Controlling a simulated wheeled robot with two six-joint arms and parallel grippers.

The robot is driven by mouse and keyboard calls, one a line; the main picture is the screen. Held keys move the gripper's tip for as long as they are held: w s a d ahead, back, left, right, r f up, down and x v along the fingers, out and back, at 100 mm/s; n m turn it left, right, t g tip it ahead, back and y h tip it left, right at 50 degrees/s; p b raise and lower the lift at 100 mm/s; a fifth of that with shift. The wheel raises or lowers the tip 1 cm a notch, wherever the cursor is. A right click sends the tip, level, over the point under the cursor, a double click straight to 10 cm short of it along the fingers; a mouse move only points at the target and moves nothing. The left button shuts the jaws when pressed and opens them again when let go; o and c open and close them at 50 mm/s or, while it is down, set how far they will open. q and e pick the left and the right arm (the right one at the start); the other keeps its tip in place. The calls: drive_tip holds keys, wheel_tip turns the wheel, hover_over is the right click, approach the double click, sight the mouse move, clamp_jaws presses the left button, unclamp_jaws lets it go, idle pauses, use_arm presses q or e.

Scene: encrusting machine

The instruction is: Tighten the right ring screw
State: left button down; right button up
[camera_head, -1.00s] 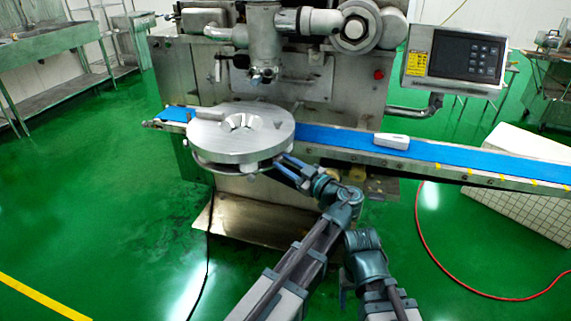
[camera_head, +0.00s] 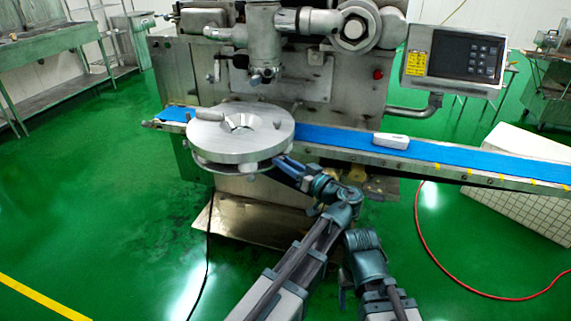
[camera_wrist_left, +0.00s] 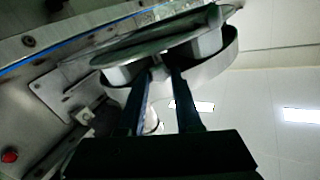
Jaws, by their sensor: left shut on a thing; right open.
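A round metal disc (camera_head: 225,138) with a ring below it sits above the blue belt at the front of the machine. My left gripper (camera_head: 278,161) reaches the ring's right front edge from the lower right. In the left wrist view its two dark fingers (camera_wrist_left: 161,75) are shut around a small metal piece, apparently the right ring screw (camera_wrist_left: 158,73), at the pale ring (camera_wrist_left: 205,78). The fingers largely cover the screw. My right arm is folded at the lower centre of the head view, and its fingers do not show.
The blue conveyor belt (camera_head: 450,154) runs to the right, with a small white block (camera_head: 391,141) on it. A control panel (camera_head: 455,56) stands at the upper right. A red hose (camera_head: 430,250) lies on the floor. The green floor at the left is open.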

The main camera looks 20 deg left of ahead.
use_arm(q)
drive_tip(key=m, duration=2.9)
drive_tip(key=shift+f+b, duration=0.3)
drive_tip(key=shift+m, duration=0.3)
drive_tip(key=c, duration=0.6)
unclamp_jaws()
